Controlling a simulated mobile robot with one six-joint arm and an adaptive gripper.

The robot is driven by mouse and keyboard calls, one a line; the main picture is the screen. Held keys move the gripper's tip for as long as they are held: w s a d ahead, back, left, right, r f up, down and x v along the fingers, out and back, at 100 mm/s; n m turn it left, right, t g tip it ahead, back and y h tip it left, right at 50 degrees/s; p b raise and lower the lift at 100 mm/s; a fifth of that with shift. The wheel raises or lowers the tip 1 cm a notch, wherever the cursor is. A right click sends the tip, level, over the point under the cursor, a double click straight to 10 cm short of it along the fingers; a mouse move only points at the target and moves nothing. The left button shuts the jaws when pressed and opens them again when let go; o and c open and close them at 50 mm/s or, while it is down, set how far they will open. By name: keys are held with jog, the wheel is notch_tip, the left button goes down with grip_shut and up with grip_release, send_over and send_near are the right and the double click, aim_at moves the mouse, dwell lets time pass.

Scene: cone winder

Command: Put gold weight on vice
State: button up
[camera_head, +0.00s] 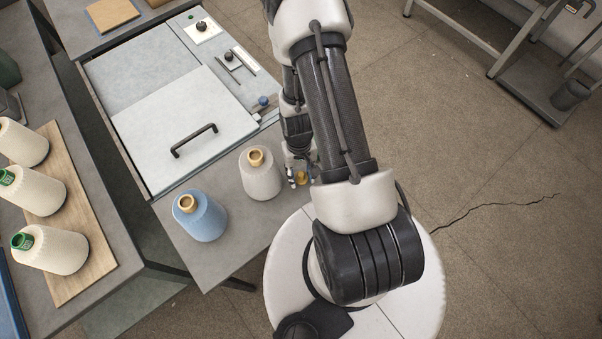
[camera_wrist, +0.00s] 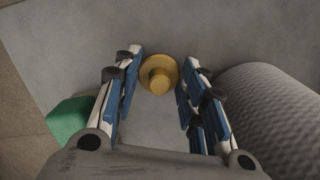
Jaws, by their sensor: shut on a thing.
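The gold weight (camera_wrist: 158,74) is a small round disc with a knob. It sits between the fingertips of my gripper (camera_wrist: 158,76), which is shut on it. In the head view the weight (camera_head: 302,178) shows beside my gripper (camera_head: 297,179), at the right edge of the grey table, just right of the white cone. Whether the weight touches the table I cannot tell. I cannot identify a vice for certain in either view. My arm hides part of the scene in the head view.
A white cone (camera_head: 261,178) and a blue cone (camera_head: 203,218) stand on the table (camera_head: 237,232); a textured cone (camera_wrist: 270,110) is close at right in the wrist view. A panel with a black handle (camera_head: 194,141) lies behind. Cream cones (camera_head: 45,190) stand on a board at left.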

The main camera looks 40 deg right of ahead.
jog(key=shift+f, duration=0.2)
jog(key=o, duration=0.8)
jog(key=shift+r, duration=0.1)
jog(key=shift+c, duration=0.2)
